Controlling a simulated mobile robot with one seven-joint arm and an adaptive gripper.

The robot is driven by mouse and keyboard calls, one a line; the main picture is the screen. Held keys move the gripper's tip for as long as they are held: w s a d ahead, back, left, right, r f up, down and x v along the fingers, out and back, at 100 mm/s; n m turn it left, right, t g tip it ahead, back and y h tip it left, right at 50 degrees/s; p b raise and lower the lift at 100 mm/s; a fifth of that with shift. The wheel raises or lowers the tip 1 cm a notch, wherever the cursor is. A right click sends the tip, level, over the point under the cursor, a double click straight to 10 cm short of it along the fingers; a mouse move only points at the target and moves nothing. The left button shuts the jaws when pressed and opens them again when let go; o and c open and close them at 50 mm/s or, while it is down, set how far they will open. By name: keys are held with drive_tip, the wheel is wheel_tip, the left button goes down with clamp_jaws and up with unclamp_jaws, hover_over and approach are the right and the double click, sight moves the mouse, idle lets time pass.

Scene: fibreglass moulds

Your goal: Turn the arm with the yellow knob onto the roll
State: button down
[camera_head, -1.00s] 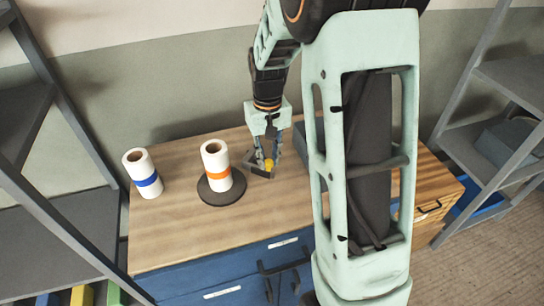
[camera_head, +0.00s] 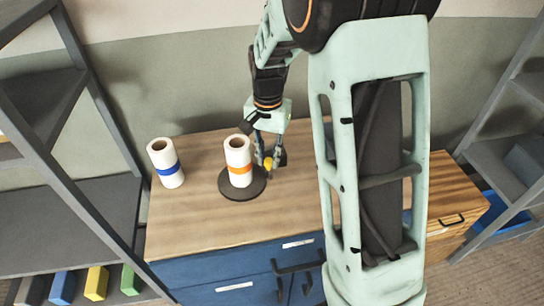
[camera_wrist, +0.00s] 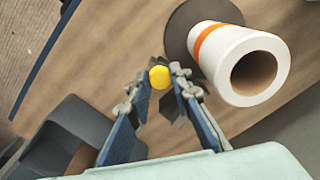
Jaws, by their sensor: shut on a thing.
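My gripper (camera_head: 267,158) is shut on the yellow knob (camera_wrist: 159,77), which sits between the fingertips in the wrist view. The dark arm (camera_head: 282,157) under the knob is mostly hidden by the fingers. The white roll with an orange band (camera_head: 238,152) stands upright on a dark round base (camera_head: 228,193), just left of my gripper. In the wrist view the roll (camera_wrist: 262,52) is right of the knob, with a small gap between them. I cannot tell whether the arm touches the roll.
A second white roll with a blue band (camera_head: 164,158) stands farther left on the wooden top (camera_head: 190,222) of a blue cabinet. A grey shelf rack (camera_head: 65,215) is on the left and another (camera_head: 505,160) on the right. The wood front of the rolls is clear.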

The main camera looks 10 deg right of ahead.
idle(0.3)
drive_tip(key=c, duration=1.7)
unclamp_jaws()
drive_tip(key=shift+c, duration=0.2)
wheel_tip(320, 180, up, 12)
